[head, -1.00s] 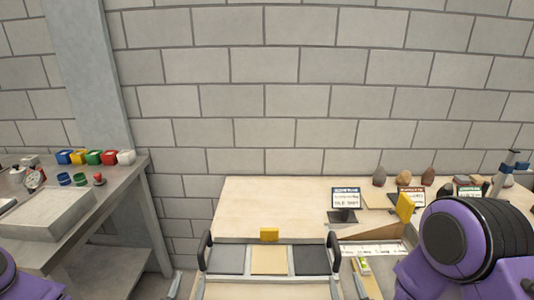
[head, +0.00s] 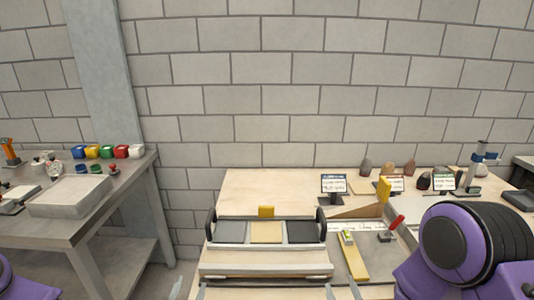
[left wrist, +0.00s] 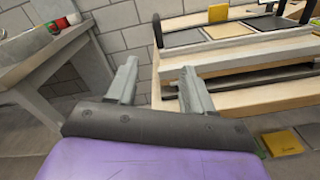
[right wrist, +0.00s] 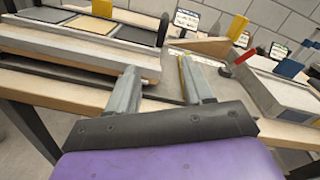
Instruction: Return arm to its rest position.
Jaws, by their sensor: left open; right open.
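My left gripper (left wrist: 158,78) is open and empty in the left wrist view. Its fingers are apart in front of the wooden sandbed frame (left wrist: 185,62). My right gripper (right wrist: 160,78) is open and empty in the right wrist view, with its fingers in front of the sandbed's front edge and a grey panel. In the head view the sandbed (head: 266,270) stands on the pale table, with dark and tan panels and a black handle at each side. Purple parts of my arms show at the lower left and lower right; the right one hides part of the table.
A grey bench (head: 118,200) with a shallow tray (head: 70,197) and coloured blocks stands at the left. Small display cards (head: 334,184), stones and a yellow block (head: 384,190) stand at the table's back right. A red-handled tool (head: 396,222) lies right of the sandbed. Floor is free between bench and table.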

